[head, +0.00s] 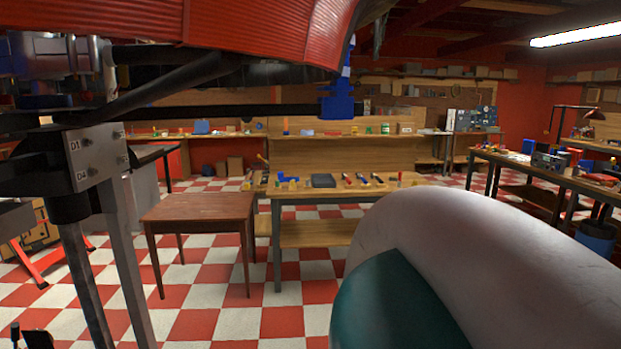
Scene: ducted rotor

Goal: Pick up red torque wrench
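I cannot pick out the red torque wrench for certain. Small red-ended tools (377,178) lie on the wooden workbench (330,194) in the middle of the head view, too small to identify. My gripper is not in view. A large rounded pale and teal shape, which looks like part of my arm, fills the lower right and hides the floor and the right end of the bench.
A brown wooden table (198,208) stands left of the workbench. A dark metal stand (97,155) and a red ribbed duct (262,30) fill the near left and top. A long bench (520,162) stands at right. Checkered floor (215,295) is open in front of the tables.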

